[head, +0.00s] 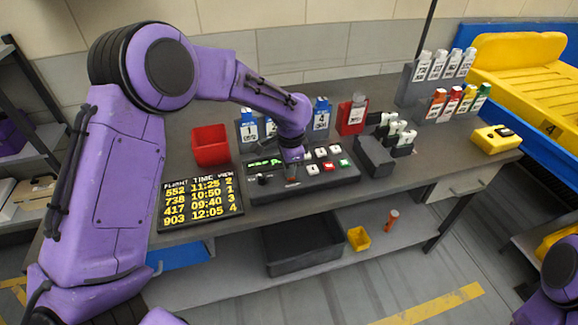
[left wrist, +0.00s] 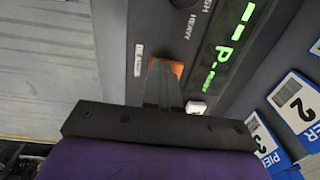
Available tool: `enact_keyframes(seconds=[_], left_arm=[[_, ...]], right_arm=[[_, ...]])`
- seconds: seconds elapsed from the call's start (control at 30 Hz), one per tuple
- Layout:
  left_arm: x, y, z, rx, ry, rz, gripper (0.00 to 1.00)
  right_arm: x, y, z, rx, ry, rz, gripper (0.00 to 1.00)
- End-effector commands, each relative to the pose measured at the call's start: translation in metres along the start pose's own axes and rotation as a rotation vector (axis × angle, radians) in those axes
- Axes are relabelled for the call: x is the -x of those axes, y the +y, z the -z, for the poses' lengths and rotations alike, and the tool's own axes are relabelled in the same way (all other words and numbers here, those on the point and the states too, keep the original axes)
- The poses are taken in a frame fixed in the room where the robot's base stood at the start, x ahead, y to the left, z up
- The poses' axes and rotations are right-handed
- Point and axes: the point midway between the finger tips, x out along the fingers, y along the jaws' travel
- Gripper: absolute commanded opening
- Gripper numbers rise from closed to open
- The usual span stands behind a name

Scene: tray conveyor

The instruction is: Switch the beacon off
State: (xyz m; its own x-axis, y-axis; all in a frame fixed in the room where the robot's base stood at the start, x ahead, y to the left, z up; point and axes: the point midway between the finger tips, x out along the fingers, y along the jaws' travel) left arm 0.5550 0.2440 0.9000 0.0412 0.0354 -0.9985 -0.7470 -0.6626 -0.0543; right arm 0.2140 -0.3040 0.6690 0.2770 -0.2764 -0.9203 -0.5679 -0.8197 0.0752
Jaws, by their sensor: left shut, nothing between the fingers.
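The dark control panel (head: 262,195) lies on the bench. My left gripper (head: 291,180) points down at the panel's front part, right of a black knob (head: 262,179). In the left wrist view the shut, empty fingers (left wrist: 163,72) are over an orange switch (left wrist: 178,68), largely hidden behind them. I cannot tell whether they touch it. A small white label (left wrist: 138,60) beside the switch is too blurred to read. A green-lit display (left wrist: 230,45) and a white button (left wrist: 196,108) are close by. No beacon lamp is clearly identifiable. My right gripper is out of view.
A flight board (head: 200,204) lies left of the panel, with a red bin (head: 210,145) behind it. More buttons (head: 333,150) are on the panel's right. Pier-tagged holders (head: 321,114) stand behind, a grey block (head: 374,157) and yellow box (head: 494,139) to the right.

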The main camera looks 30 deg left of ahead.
Motion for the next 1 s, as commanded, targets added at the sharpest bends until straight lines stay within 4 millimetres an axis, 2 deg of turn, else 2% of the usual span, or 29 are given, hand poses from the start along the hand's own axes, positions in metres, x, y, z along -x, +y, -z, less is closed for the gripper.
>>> enact_keyframes(seconds=[0.1, 0.33, 0.43, 0.57, 0.7, 0.77, 1.0], left_arm=[[-0.003, -0.007, -0.004, 0.004, -0.006, 0.003, 0.00], [-0.004, -0.008, -0.005, 0.005, -0.007, 0.005, 0.00], [0.002, -0.008, -0.005, 0.005, -0.007, 0.005, 0.00], [0.025, -0.006, -0.004, 0.004, -0.006, 0.008, 0.00], [0.058, -0.003, -0.003, 0.003, -0.001, 0.013, 0.00], [0.059, -0.003, -0.002, 0.004, 0.005, 0.016, 0.00], [0.115, -0.002, -0.001, 0.002, 0.006, 0.016, 0.00]], right_arm=[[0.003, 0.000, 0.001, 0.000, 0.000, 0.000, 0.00], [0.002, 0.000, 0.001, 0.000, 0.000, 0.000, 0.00], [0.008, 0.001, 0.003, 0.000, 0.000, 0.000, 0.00], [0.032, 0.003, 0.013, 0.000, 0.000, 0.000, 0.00], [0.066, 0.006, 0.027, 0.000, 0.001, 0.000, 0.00], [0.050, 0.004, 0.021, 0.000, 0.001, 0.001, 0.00], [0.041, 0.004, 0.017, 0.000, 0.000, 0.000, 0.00]])
